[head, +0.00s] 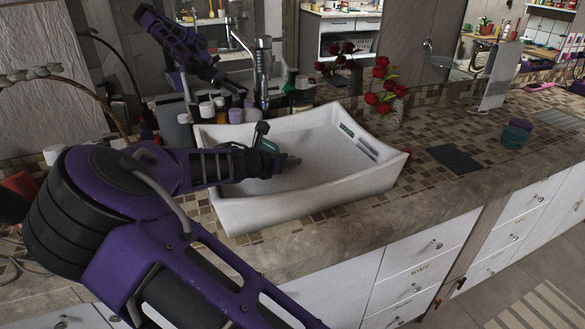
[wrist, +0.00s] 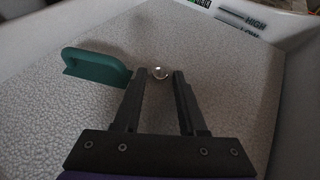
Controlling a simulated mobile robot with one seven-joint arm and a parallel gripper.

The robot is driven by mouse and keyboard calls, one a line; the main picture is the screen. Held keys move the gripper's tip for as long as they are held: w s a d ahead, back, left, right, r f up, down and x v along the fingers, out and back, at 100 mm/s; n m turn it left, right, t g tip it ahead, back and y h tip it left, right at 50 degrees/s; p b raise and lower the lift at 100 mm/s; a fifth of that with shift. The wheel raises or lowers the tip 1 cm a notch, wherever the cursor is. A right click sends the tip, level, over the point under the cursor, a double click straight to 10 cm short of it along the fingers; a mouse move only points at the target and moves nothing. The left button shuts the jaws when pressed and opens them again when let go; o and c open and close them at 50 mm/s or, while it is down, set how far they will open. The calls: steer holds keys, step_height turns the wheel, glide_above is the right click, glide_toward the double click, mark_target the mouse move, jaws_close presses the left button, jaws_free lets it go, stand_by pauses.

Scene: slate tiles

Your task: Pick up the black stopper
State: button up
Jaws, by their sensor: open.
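My gripper (wrist: 160,82) is open inside the white sink (head: 372,183), pointing down into the basin, and it also shows in the head view (head: 292,162). I cannot make out a clearly black stopper in either view. A small shiny round thing (wrist: 159,72) shows between and just beyond the fingertips in the wrist view; I cannot tell whether it is the stopper or the drain. Nothing is visibly held. A teal piece with a rounded top (wrist: 95,66) is left of the fingers. My arm hides part of the basin in the head view.
The sink walls rise around my gripper. A faucet (head: 262,75) and several bottles stand behind the sink. Red flowers in a vase (head: 391,113) stand at its back right corner. A dark mat (head: 454,158) and a teal-and-dark round item (head: 516,135) lie on the right counter.

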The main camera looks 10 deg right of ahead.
steer(key=shift+w+d+f, duration=0.25)
steer(key=shift+w+d, duration=0.1)
jaws_close()
